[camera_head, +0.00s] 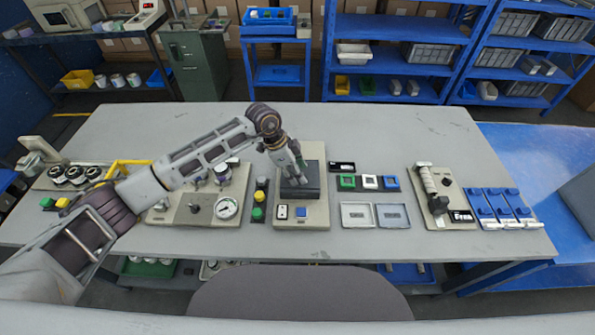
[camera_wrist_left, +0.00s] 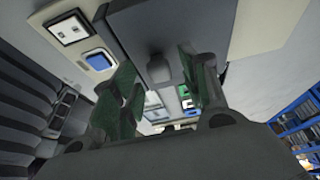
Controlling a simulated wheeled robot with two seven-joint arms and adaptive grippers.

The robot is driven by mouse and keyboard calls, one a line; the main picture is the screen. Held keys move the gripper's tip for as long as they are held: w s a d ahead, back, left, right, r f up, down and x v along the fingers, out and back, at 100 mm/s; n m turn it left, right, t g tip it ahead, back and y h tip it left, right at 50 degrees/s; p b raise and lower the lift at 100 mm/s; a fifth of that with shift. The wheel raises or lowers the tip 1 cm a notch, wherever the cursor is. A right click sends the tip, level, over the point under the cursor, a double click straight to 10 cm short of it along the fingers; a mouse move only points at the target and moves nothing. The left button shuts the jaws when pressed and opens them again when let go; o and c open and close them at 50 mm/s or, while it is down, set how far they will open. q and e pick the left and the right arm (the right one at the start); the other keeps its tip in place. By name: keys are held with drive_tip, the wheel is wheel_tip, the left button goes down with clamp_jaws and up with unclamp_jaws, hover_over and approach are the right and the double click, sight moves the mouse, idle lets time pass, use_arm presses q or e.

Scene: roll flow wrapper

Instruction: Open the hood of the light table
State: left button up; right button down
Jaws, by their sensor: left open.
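The light table (camera_head: 318,216) is a beige unit on the workbench with a dark grey hood (camera_head: 313,178) lying shut on top. In the left wrist view, the hood (camera_wrist_left: 145,25) fills the upper middle, and its small dark handle (camera_wrist_left: 159,70) juts from its edge. My left gripper (camera_head: 298,177) points down over the hood from the upper left. In the left wrist view, its green-padded fingers (camera_wrist_left: 156,82) are open, one on either side of the handle. Whether a pad touches the handle I cannot tell. My right gripper is not in view.
A blue button (camera_head: 301,212) and a white switch (camera_head: 283,212) sit on the light table's front. Green and yellow buttons (camera_head: 259,205) and a gauge panel (camera_head: 196,209) stand left. Coloured frames (camera_head: 369,182) and two grey trays (camera_head: 375,215) lie right.

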use_arm(q)
drive_tip(key=shift+d+f, duration=0.1)
drive_tip(key=shift+f, duration=0.15)
drive_tip(key=shift+c, duration=0.3)
drive_tip(key=c, duration=0.7)
clamp_jaws()
